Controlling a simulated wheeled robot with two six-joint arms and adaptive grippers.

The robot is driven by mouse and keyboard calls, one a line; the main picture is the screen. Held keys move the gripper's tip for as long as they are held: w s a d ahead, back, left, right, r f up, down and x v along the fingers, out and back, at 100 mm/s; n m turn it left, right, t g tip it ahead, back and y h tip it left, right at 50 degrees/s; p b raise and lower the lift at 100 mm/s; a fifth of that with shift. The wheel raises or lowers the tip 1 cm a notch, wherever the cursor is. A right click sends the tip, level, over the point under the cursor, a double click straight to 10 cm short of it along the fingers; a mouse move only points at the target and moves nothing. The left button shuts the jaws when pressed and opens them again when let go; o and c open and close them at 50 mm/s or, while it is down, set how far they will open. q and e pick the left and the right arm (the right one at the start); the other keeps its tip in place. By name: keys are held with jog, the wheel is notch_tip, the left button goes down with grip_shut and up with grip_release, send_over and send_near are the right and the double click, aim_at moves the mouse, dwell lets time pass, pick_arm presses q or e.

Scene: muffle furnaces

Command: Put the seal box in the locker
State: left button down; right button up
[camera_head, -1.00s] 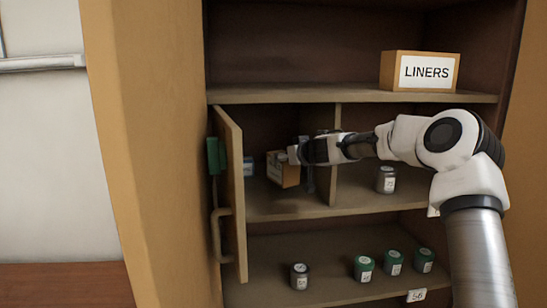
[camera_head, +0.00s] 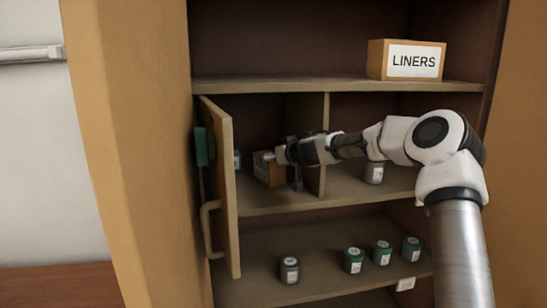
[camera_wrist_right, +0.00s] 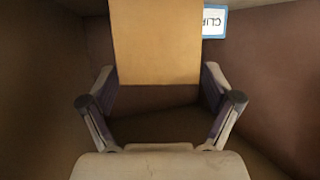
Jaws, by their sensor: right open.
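The seal box, a small brown box (camera_head: 268,172), is inside the left compartment of the middle shelf, the locker (camera_head: 262,203), whose door (camera_head: 222,190) stands open on the left. My right gripper (camera_head: 283,155) reaches into this compartment at the box's right side. In the right wrist view the open fingers (camera_wrist_right: 163,100) are spread, with a gap in front of the plain tan box (camera_wrist_right: 155,45). The box appears to rest on the compartment floor; its underside is partly hidden. My left gripper is not in view.
A blue-edged labelled item (camera_wrist_right: 213,22) stands behind the box. A divider (camera_head: 323,150) bounds the compartment on the right, with a grey jar (camera_head: 374,173) beyond. A LINERS box (camera_head: 405,60) sits above. Several jars (camera_head: 354,260) stand on the lower shelf.

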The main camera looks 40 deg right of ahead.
jog(key=shift+s+a+r, duration=0.1)
jog(key=shift+s+r, duration=0.1)
jog(key=p+v, duration=0.1)
jog(key=v, duration=0.5)
jog(key=shift+s, duration=0.25)
jog(key=shift+s, duration=0.2)
jog(key=shift+w+f, duration=0.1)
dwell(0.5)
